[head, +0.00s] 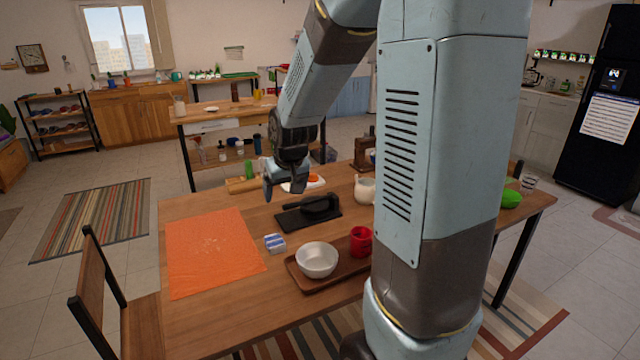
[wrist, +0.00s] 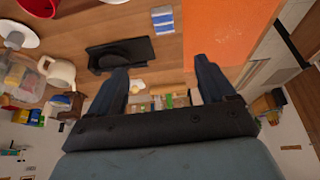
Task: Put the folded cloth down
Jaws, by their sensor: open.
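The folded cloth (head: 275,243) appears to be the small blue and white striped block lying flat on the wooden table, just right of the orange mat. It also shows in the wrist view (wrist: 163,19) at the top, on the bare table beside the orange mat. My gripper (head: 279,188) is above the table, farther back than the cloth and apart from it. In the wrist view its two fingers (wrist: 160,66) are spread wide with nothing between them.
The orange mat (head: 210,250) covers the table's left part. A black board with a dark handled object (head: 308,213) lies beneath and right of my gripper. A brown tray (head: 305,287) holds a white bowl (head: 317,260) and red mug (head: 361,242). A cream pot (head: 365,189) stands behind.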

